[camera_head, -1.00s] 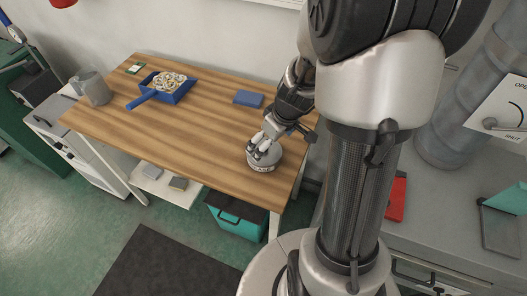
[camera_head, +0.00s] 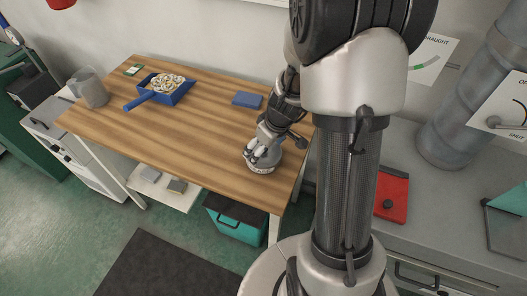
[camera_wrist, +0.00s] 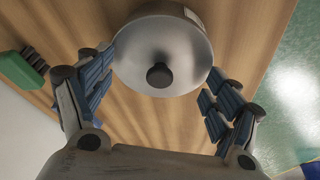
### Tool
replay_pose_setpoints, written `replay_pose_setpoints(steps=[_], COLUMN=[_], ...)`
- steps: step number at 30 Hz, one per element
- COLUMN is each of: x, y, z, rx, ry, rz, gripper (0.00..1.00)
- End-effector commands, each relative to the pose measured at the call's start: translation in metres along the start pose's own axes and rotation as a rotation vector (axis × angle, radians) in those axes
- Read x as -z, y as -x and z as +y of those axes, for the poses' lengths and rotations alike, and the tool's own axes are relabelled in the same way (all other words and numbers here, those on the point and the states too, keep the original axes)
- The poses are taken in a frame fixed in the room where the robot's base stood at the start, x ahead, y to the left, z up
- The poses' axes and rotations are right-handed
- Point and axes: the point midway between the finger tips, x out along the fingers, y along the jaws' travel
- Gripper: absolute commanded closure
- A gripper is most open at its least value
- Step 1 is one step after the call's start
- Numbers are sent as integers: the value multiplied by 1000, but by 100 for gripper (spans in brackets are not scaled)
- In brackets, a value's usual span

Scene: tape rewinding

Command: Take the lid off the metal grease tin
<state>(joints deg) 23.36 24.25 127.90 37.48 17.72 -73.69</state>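The metal grease tin (camera_head: 262,168) stands upright near the front right corner of the wooden table. In the wrist view its round grey metal lid (camera_wrist: 140,60) faces me, with a small dark knob (camera_wrist: 159,76) in the middle. The lid appears to be on the tin. My gripper (camera_head: 259,154) is over the tin in the head view and partly hides its top. In the wrist view my gripper (camera_wrist: 158,72) is open, with one finger on each side of the lid's lower part. Whether the fingertips touch the lid is not clear.
The wooden table (camera_head: 185,125) is clear to the tin's left. A blue block (camera_head: 247,100), a blue dustpan (camera_head: 172,92) with pale rings and a grey jug (camera_head: 91,88) stand farther back. The table's right edge is close to the tin.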

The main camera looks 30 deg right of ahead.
Motion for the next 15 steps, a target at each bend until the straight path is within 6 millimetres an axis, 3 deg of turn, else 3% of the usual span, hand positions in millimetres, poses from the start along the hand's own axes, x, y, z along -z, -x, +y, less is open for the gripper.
replay_pose_setpoints(steps=[12, 15], x=[-1, -2], y=[-1, -1], z=[0, 0], rx=[1, 1], ry=[0, 0], rz=[-2, -3], gripper=[49, 52])
